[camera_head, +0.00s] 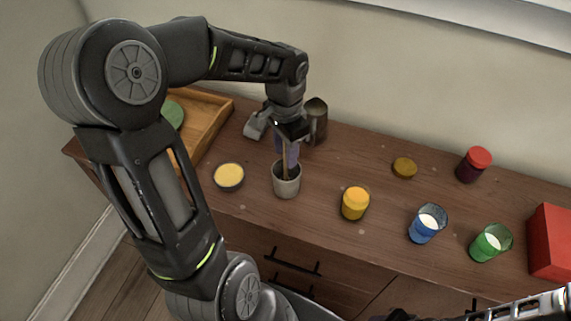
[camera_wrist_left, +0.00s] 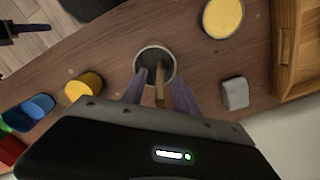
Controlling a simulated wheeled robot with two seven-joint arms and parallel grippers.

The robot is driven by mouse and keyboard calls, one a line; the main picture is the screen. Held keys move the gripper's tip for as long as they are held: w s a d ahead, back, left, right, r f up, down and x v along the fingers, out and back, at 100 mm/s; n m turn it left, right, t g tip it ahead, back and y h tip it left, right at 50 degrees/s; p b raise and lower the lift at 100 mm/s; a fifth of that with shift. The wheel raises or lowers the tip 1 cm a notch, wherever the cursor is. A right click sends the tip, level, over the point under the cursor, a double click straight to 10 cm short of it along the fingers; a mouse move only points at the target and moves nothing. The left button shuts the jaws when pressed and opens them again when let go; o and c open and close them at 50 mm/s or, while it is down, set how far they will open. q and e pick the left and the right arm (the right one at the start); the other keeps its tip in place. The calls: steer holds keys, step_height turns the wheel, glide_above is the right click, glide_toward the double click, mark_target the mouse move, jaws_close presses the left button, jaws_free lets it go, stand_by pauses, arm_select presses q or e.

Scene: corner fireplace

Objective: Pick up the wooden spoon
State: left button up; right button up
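The wooden spoon (camera_wrist_left: 160,92) stands in a grey cup (camera_head: 287,187) on the wooden cabinet top. In the left wrist view the cup's rim (camera_wrist_left: 154,48) shows, and the spoon's handle rises out of it between my fingers. My left gripper (camera_wrist_left: 158,86) is open above the cup, with its two purple fingers on either side of the handle and a gap visible on each side. In the head view the left gripper (camera_head: 287,155) points down at the cup and partly hides the spoon. My right gripper (camera_wrist_left: 32,29) seems to show at the left wrist view's upper left; its opening is unclear.
A yellow-filled bowl (camera_head: 229,176) is left of the cup, and a yellow jar (camera_head: 355,203) is right. A dark container (camera_head: 316,121) stands close behind the gripper. A wooden tray (camera_head: 212,122), blue cup (camera_head: 427,224), green cup (camera_head: 490,243) and red box (camera_head: 552,245) stand farther off.

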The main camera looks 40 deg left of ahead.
stand_by(0.5)
arm_select(q)
jaws_close()
stand_by(0.5)
